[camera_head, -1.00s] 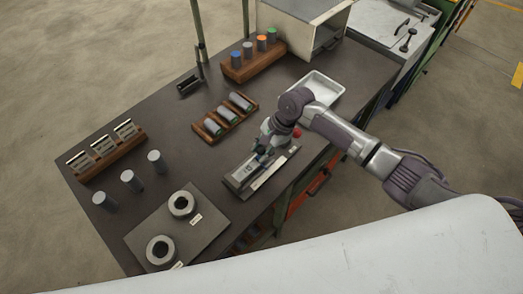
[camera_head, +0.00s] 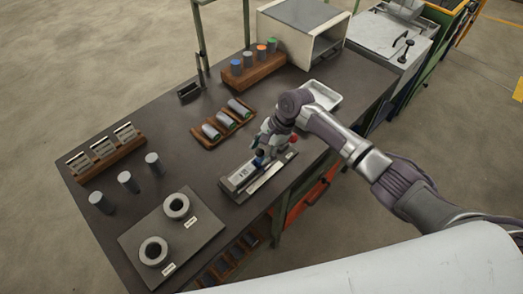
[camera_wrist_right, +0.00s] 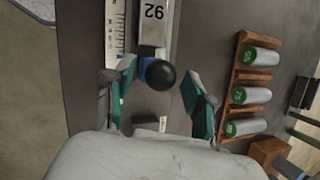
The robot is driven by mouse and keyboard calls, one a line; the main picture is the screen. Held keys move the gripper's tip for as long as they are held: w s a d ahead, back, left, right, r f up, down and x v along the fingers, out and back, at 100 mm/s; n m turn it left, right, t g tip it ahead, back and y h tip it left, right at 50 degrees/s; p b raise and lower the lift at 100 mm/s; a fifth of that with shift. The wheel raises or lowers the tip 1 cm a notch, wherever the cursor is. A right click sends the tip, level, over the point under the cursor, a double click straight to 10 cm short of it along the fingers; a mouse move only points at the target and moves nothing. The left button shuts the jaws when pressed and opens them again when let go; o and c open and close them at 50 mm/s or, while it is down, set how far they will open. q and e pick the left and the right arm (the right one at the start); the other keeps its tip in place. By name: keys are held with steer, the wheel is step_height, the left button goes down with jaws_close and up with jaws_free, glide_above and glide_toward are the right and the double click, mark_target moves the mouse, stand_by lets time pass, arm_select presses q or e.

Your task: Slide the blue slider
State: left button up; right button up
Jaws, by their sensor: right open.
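The blue slider (camera_wrist_right: 145,67) shows in the right wrist view as a small blue piece under a round black knob (camera_wrist_right: 161,75). My left gripper is out of view.
A wooden rack of lying cylinders (camera_head: 204,138) is behind the device. A white tray (camera_head: 327,92) is beyond my right wrist. A plate with two rings (camera_head: 130,238) and several standing cylinders are to the left. A box-shaped furnace (camera_head: 285,45) stands at the back.

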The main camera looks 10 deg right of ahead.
steer(key=shift+s+r, duration=0.1)
steer(key=shift+r, duration=0.2)
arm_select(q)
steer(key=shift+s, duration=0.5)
arm_select(e)
steer(key=v, duration=1.1)
steer(key=shift+d, duration=0.25)
steer(key=shift+r, duration=0.1)
